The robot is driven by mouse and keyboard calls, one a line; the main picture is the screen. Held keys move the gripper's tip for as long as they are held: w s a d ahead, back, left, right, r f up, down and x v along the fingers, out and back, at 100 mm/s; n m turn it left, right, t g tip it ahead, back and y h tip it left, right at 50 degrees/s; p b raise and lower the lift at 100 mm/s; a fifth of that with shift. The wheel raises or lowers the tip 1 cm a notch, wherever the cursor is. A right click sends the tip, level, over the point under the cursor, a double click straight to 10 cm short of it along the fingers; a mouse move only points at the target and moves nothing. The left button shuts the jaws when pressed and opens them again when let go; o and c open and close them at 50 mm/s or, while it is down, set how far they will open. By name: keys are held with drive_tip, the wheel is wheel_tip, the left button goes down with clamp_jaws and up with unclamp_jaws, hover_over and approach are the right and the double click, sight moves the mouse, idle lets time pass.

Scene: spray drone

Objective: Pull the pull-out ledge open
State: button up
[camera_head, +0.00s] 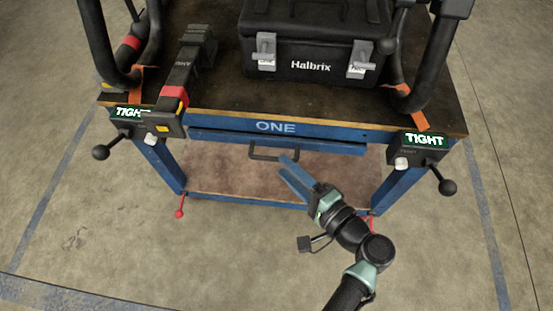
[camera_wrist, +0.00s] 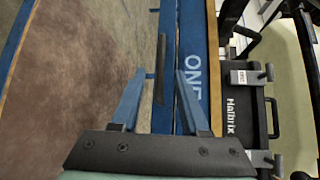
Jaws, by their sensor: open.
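The pull-out ledge (camera_head: 330,147) is a blue strip under the front edge of the table, below the rail marked ONE. Its dark bar handle (camera_head: 273,153) juts from the front, left of my gripper (camera_head: 283,164). My gripper has blue fingers, open and empty, with the tips close to the handle's right end. I cannot tell whether a finger touches the handle.
The table (camera_head: 290,98) carries a black Halbrix case (camera_head: 312,66) and a dark tool with a red band (camera_head: 187,70). Clamp boxes reading TIGHT stand at the left (camera_head: 130,113) and right (camera_head: 420,142) corners, with ball-ended levers. Below is a brown lower shelf (camera_head: 230,170). Floor in front is clear.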

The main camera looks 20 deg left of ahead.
drive_tip(key=shift+b+x, duration=0.4)
drive_tip(key=shift+x, duration=1.7)
clamp_jaws()
